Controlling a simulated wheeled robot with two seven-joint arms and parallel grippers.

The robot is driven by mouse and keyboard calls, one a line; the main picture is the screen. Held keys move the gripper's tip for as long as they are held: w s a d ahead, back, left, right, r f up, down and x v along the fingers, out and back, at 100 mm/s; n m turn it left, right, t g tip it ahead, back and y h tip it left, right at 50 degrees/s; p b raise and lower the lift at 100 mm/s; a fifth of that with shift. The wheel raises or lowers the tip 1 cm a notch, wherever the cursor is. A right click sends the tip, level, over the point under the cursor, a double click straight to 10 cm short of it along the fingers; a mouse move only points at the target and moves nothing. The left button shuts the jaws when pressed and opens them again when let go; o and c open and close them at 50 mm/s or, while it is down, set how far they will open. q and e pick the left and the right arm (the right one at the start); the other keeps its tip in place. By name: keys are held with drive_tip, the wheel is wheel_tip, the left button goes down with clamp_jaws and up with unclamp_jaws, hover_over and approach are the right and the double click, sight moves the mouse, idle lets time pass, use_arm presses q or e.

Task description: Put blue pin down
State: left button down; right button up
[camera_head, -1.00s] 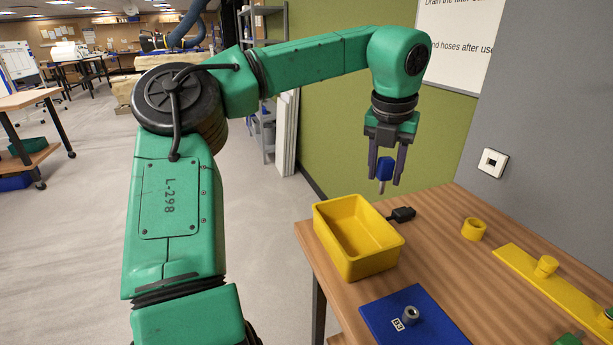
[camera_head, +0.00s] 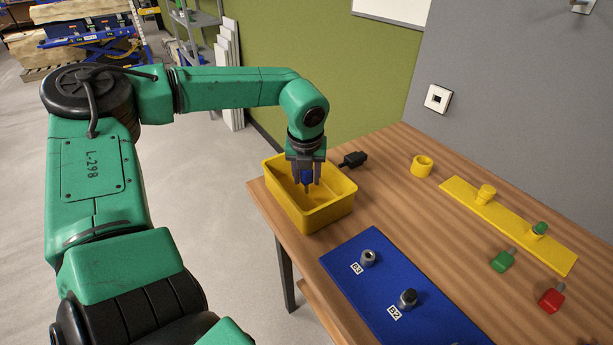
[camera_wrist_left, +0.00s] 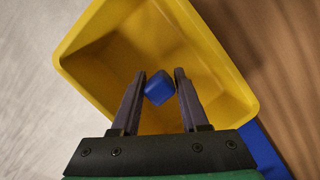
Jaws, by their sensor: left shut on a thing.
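My left gripper (camera_head: 307,181) points down into the yellow bin (camera_head: 328,217) at the table's back left corner. It is shut on the blue pin (camera_head: 307,176), whose blue head sits between the fingers and whose thin shank points down. The blue head also shows between the fingertips in the left wrist view (camera_wrist_left: 159,87), over the inside of the bin (camera_wrist_left: 215,75). I cannot tell whether the shank touches the bin floor. My right gripper is not in view.
A blue board (camera_head: 352,246) with sockets marked B3 and B2 lies in front of the bin. A yellow strip (camera_head: 510,222), a yellow ring (camera_head: 422,166), a green pin (camera_head: 502,261) and a red pin (camera_head: 551,297) are to the right. A black plug (camera_head: 353,159) lies behind the bin.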

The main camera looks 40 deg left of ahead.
use_arm(q)
drive_tip(key=shift+f, duration=0.55)
drive_tip(key=shift+a+f, duration=0.1)
drive_tip(key=shift+f, duration=0.05)
drive_tip(key=shift+f+b, duration=0.15)
drive_tip(key=shift+b, duration=0.15)
drive_tip(key=c, duration=0.6)
unclamp_jaws()
drive_tip(key=shift+c, duration=0.2)
drive_tip(key=shift+o, duration=1.1)
